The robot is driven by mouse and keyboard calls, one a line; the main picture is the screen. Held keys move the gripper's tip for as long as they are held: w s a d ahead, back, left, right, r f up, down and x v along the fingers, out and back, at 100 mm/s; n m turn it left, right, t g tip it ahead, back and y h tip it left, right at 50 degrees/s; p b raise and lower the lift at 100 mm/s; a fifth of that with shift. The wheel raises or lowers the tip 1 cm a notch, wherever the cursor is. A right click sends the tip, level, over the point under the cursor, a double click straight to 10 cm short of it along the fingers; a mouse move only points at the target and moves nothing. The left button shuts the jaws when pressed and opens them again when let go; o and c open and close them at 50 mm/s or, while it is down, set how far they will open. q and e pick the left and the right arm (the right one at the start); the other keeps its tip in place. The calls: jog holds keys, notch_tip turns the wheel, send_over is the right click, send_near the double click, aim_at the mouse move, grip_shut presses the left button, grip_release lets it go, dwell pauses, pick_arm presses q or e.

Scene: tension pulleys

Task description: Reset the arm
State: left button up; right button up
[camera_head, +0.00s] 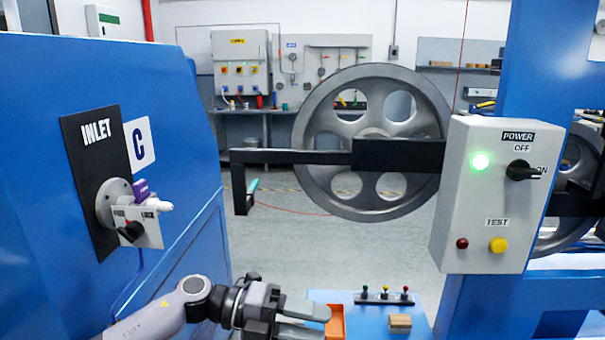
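A black horizontal arm (310,157) reaches left from the pulley area. A large grey spoked pulley wheel (320,105) stands behind the arm. My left gripper (322,322) is low at the bottom edge, well below the bracket and touching nothing that I can see. Its two fingers point right with a gap between them, partly cut off by the frame. My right gripper is not in view.
A grey control box (490,235) with a lit green lamp and a black power switch (522,171) is at right on a blue post. A blue cabinet with an inlet valve (130,210) stands at left. A blue bench holds an orange tray (336,322) and a wooden block (400,323).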

pick_arm(q)
jog(key=s+a+f+n+t+y, duration=0.55)
jog(key=a+f+n+t, duration=0.35)
jog(key=n, duration=0.7)
jog(key=s+a+f+n+t+y, duration=0.6)
jog(key=f+n, duration=0.4)
jog(key=n, duration=0.6)
jog(key=s+a+f+n+g+y, duration=0.2)
jog(key=s+a+f+n+g, duration=0.1)
jog(key=s+a+f, duration=0.3)
jog(key=shift+s+a+f, duration=0.15)
jog(key=shift+s+f, duration=0.15)
jog(key=shift+s, duration=0.95)
